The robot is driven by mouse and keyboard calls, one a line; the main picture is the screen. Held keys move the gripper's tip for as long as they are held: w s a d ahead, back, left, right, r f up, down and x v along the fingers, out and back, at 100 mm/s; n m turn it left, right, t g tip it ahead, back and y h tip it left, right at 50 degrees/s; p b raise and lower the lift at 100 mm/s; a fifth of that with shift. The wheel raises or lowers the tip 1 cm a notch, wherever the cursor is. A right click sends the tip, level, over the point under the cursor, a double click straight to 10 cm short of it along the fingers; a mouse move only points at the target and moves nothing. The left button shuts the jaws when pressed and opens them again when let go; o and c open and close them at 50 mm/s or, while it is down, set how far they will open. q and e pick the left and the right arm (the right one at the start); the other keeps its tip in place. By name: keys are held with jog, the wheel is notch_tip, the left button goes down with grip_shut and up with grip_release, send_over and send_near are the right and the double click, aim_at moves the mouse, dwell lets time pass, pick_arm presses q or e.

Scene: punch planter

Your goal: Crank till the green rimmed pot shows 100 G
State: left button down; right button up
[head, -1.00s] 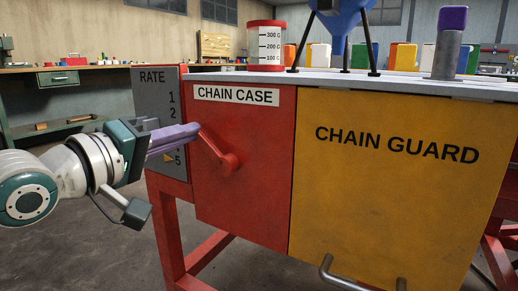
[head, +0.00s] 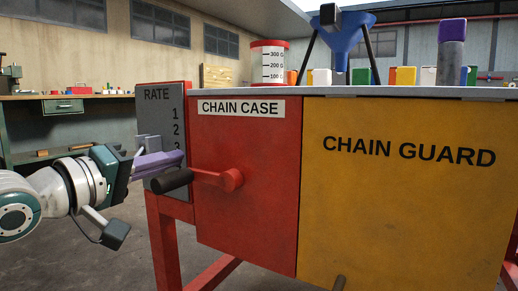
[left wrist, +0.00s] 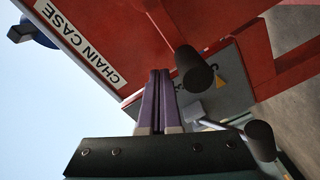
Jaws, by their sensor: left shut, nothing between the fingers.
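The crank is a red arm with a black grip (head: 172,181), on a hub (head: 232,180) of the red chain case. Its arm points left, nearly level. My left gripper (head: 182,158) has purple fingers, shut and empty, just above the grip in the head view. In the left wrist view the shut fingers (left wrist: 157,102) lie beside the black grip (left wrist: 196,70); whether they touch is unclear. A clear pot (head: 269,65) on the tabletop has a red rim and marks to 300 G; it looks empty. I make out no green-rimmed pot. My right gripper is out of view.
The grey RATE plate (head: 163,105) is left of the case; my gripper hides its lower numbers. The yellow chain guard (head: 400,200) is to the right. A blue funnel (head: 342,35) and a purple-topped post (head: 452,40) rise above the tabletop. The floor at left is open.

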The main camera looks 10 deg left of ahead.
pick_arm(q)
jog(key=shift+d+r, duration=0.15)
jog(key=shift+r, duration=0.1)
jog(key=shift+s+a+r+p, duration=0.15)
jog(key=shift+s+a+p, duration=0.1)
jog(key=shift+p, duration=0.3)
jog(key=p+v, duration=0.6)
jog(key=v, duration=0.2)
jog(key=shift+s, duration=0.25)
